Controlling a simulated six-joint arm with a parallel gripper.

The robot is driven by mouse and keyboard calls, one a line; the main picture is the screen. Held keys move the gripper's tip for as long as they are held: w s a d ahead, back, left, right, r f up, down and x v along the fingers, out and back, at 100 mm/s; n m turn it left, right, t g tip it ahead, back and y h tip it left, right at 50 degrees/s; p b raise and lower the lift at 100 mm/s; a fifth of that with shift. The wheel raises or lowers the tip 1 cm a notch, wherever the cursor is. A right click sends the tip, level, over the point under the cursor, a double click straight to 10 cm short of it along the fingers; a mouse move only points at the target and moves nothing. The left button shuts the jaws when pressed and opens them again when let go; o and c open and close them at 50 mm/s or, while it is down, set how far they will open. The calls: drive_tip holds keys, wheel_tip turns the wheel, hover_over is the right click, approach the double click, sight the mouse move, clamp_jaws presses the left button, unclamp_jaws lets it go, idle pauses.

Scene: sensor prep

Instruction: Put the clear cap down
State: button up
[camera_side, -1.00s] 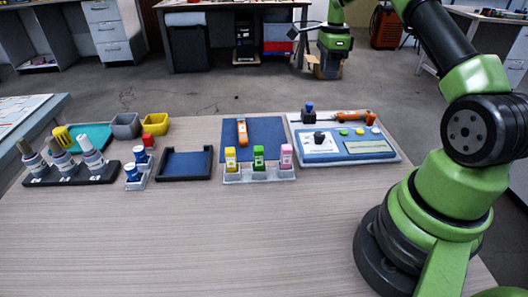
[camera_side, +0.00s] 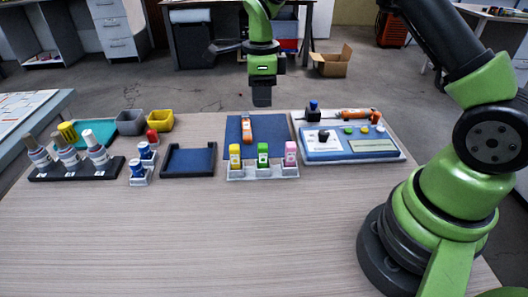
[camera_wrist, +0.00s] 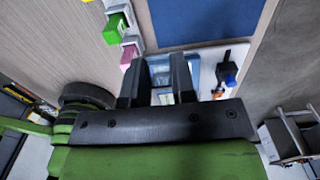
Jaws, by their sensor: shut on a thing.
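My gripper (camera_side: 262,104) hangs in the air near the back edge of the table, above and behind the blue mat (camera_side: 234,128). In the wrist view its two black fingers (camera_wrist: 158,80) are shut on a pale, see-through thing, the clear cap (camera_wrist: 160,72). The cap's outline is faint against the blue and white panel beyond it. In the side view I cannot make the cap out at the fingertips. An orange-handled tool (camera_side: 246,128) lies on the mat.
A rack of yellow, green and pink bottles (camera_side: 262,172) stands in front of the mat. A dark-rimmed blue tray (camera_side: 189,161) is left of it. A panel with knobs (camera_side: 350,144) is at right, bins (camera_side: 130,122) at back left. The front of the table is clear.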

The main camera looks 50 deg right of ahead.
wheel_tip(320, 180, down, 14)
drive_tip(key=shift+r, duration=0.2)
idle(0.4)
drive_tip(key=shift+f, duration=0.2)
drive_tip(key=o, duration=0.7)
drive_tip(key=shift+o, duration=0.2)
drive_tip(key=shift+r, duration=0.2)
